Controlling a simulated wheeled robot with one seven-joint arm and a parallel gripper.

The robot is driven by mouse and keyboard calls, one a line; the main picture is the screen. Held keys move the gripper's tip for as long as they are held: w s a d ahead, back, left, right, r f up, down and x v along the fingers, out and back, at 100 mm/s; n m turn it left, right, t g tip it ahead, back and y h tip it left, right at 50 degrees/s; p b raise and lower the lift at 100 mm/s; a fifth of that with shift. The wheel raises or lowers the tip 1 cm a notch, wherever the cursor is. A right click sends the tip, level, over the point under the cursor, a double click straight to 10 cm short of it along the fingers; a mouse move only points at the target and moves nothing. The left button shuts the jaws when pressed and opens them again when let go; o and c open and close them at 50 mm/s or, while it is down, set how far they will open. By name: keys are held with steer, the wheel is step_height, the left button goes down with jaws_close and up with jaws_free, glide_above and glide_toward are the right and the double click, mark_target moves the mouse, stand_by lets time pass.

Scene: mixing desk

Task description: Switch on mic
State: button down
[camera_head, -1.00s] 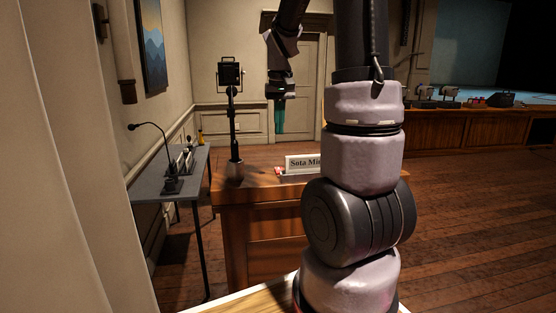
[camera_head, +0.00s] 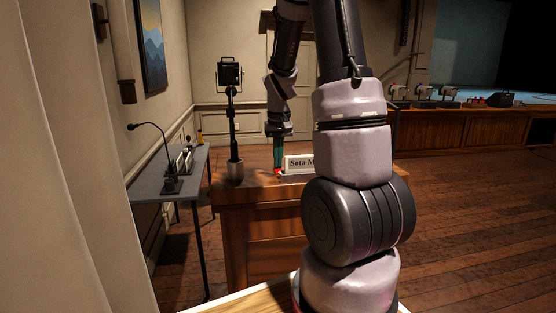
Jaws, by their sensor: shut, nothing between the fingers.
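A black, square-headed device on a thin post (camera_head: 230,75), possibly a microphone, stands upright in a silver base on the wooden desk (camera_head: 262,202). A gooseneck microphone (camera_head: 152,127) stands on the grey side table. A small red item (camera_head: 278,171), too small to make out, sits on the desk at the left end of the white name plate (camera_head: 298,164). My gripper (camera_head: 278,163), with teal fingers pointing down, is shut and empty. Its tips appear just above or at the red item; I cannot tell whether they touch. My arm hides the right part of the name plate.
The grey side table (camera_head: 196,170) at left holds several small items. A pale wall edge fills the near left. Beyond are a door (camera_head: 306,90) and a stage with several grey devices (camera_head: 446,93) on its edge. The wooden floor at right (camera_head: 470,220) is clear.

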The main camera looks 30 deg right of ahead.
steer(key=shift+f, duration=0.1)
steer(key=shift+f, duration=0.15)
steer(key=shift+s+a+r, duration=0.15)
steer(key=shift+s+r, duration=0.1)
steer(key=shift+s, duration=0.4)
steer(key=shift+r, duration=0.1)
step_height(320, 180, up, 14)
steer(key=w, duration=0.1)
steer(key=shift+w+d, duration=0.2)
steer(key=shift+w, duration=0.15)
stand_by(0.5)
